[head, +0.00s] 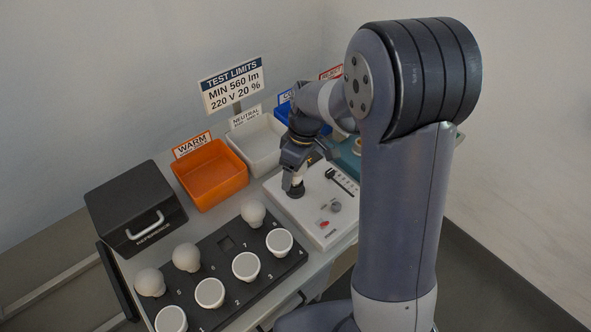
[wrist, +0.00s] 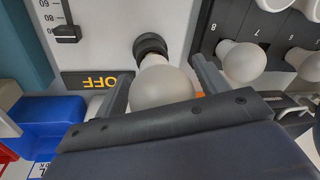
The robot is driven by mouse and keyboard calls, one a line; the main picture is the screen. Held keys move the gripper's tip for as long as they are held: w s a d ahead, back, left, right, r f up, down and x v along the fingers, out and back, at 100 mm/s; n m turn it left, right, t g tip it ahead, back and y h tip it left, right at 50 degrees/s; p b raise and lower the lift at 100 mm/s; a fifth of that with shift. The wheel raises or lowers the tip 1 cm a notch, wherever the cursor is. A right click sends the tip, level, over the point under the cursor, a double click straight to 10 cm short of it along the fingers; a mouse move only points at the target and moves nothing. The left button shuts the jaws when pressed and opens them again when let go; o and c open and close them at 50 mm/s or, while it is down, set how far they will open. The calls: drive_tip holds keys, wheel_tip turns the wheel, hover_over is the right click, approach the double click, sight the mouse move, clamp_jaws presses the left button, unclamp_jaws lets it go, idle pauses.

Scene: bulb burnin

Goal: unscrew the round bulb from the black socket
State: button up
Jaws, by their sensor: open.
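The round white bulb (wrist: 162,92) stands in the black socket (wrist: 150,44) on the white test panel, as the wrist view shows. My gripper (wrist: 161,68) is open, with one finger on each side of the bulb. A gap seems to show beside the bulb; whether either finger touches it I cannot tell. In the head view my gripper (head: 294,180) is low over the panel at the socket (head: 295,192), and it mostly hides the bulb.
A black tray (head: 205,262) with several bulbs lies at front left. An orange WARM bin (head: 213,178), a white NEUTRAL bin (head: 262,150) and a blue bin (head: 287,112) stand behind. A dark box (head: 135,205) is at left.

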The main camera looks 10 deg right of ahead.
drive_tip(key=m, duration=0.4)
drive_tip(key=shift+m+t, duration=0.3)
drive_tip(key=shift+t, duration=0.1)
drive_tip(key=m, duration=0.3)
drive_tip(key=shift+a+m+t, duration=0.1)
drive_tip(key=shift+m+t, duration=0.2)
drive_tip(key=shift+m, duration=0.1)
drive_tip(key=c, duration=0.9)
drive_tip(key=shift+o, duration=0.2)
drive_tip(key=n, duration=0.2)
drive_tip(key=shift+n, duration=0.4)
drive_tip(key=n+g, duration=0.1)
drive_tip(key=n, duration=0.3)
drive_tip(key=shift+b, duration=0.35)
drive_tip(key=n, duration=0.5)
drive_tip(key=shift+g, duration=0.4)
drive_tip(key=n, duration=0.3)
drive_tip(key=shift+d+r+n+h, duration=0.15)
drive_tip(key=shift+d+n+h, duration=0.05)
drive_tip(key=shift+n+h, duration=0.2)
